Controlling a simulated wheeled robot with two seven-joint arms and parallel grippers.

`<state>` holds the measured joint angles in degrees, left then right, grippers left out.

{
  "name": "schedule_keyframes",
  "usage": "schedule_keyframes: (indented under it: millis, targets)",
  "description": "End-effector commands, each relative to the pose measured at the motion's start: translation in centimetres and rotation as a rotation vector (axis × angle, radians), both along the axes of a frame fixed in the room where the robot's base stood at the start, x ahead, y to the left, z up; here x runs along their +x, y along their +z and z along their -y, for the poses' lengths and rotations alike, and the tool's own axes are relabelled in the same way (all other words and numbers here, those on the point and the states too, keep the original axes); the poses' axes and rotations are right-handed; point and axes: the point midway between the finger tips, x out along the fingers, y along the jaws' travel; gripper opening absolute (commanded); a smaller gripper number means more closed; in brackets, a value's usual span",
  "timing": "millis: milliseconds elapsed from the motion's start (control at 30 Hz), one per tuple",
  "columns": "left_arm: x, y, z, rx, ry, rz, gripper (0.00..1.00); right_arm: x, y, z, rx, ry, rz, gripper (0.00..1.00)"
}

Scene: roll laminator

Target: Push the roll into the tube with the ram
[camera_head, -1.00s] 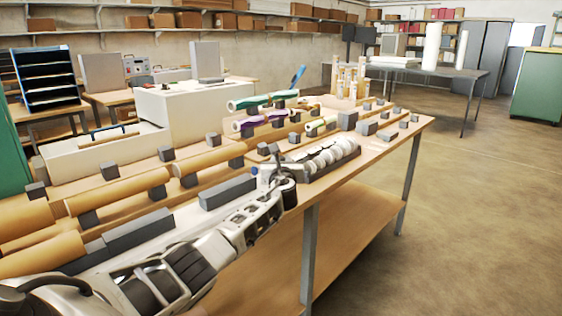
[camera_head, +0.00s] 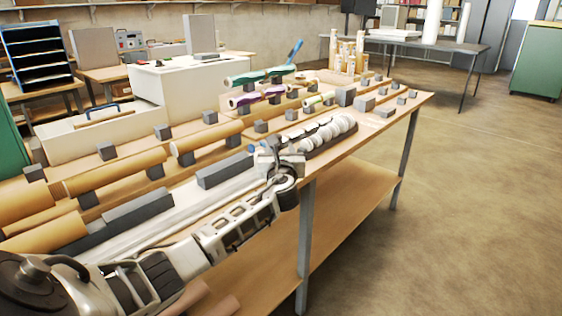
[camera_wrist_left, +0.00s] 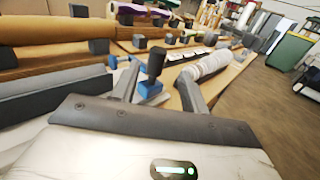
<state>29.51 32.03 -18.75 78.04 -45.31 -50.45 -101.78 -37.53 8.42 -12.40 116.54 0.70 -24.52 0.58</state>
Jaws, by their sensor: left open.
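My left gripper (camera_head: 272,156) is open at the front edge of the long workbench. In the left wrist view its two fingers (camera_wrist_left: 160,88) stand apart, with a dark upright knob on a blue base (camera_wrist_left: 150,86), which looks like the ram's handle, between or just beyond them. Whether they touch it I cannot tell. Only a bit of blue (camera_head: 252,148) shows beside the gripper in the head view. Brown cardboard tubes (camera_head: 115,174) lie on grey blocks to the left. A row of white rolls (camera_head: 335,132) lies just beyond the gripper. My right gripper is not in view.
A long grey block (camera_head: 225,169) lies on the bench (camera_head: 405,112) left of the gripper. Green and purple rolls (camera_head: 262,76) and several small grey blocks lie farther back. A white box (camera_head: 185,82) stands behind. The floor on the right is clear.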

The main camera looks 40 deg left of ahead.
Motion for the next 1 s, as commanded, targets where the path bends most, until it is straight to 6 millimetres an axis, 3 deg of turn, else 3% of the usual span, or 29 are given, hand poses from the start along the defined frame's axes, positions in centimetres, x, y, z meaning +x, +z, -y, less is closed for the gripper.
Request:
schedule_keyframes:
  millis: [200,400,1000]
  targets:
    - [-3.6,-0.1,3.1,0.001,-0.003,-0.001,0.45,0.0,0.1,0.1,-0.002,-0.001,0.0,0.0]
    - [-5.4,0.0,4.7,0.001,-0.002,0.0,0.45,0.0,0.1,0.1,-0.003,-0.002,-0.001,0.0]
    - [-5.9,0.0,5.1,0.001,0.0,0.001,0.45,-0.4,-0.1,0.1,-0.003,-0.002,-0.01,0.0]
